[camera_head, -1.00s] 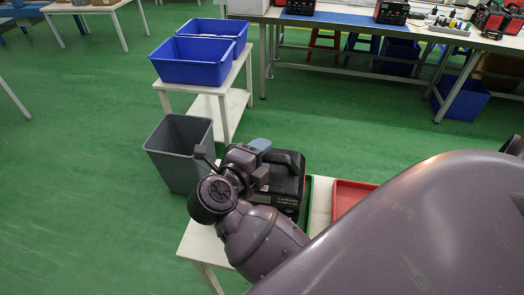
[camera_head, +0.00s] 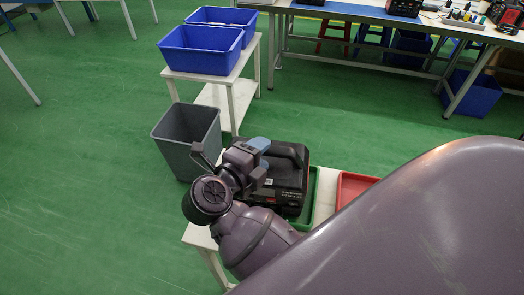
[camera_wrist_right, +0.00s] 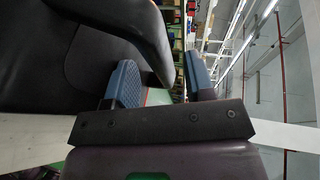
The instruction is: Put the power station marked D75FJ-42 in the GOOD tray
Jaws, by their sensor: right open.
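The black power station (camera_head: 289,188) sits in the green tray (camera_head: 311,197) on the white table. Its side lettering is too small to read. My right gripper (camera_head: 260,154) is beside the station's upper left part, with its blue finger pads apart. In the right wrist view, the open gripper (camera_wrist_right: 163,78) has the station's black body (camera_wrist_right: 70,45) at left. A curved black part of the station reaches toward the gap between the pads; I cannot tell if they touch it. My left gripper is not in view.
A red tray (camera_head: 353,187) stands right of the green one. A grey bin (camera_head: 187,142) stands on the floor behind my gripper. Blue crates (camera_head: 200,52) sit on a white stand farther back. A workbench (camera_head: 440,24) with devices is at the back right.

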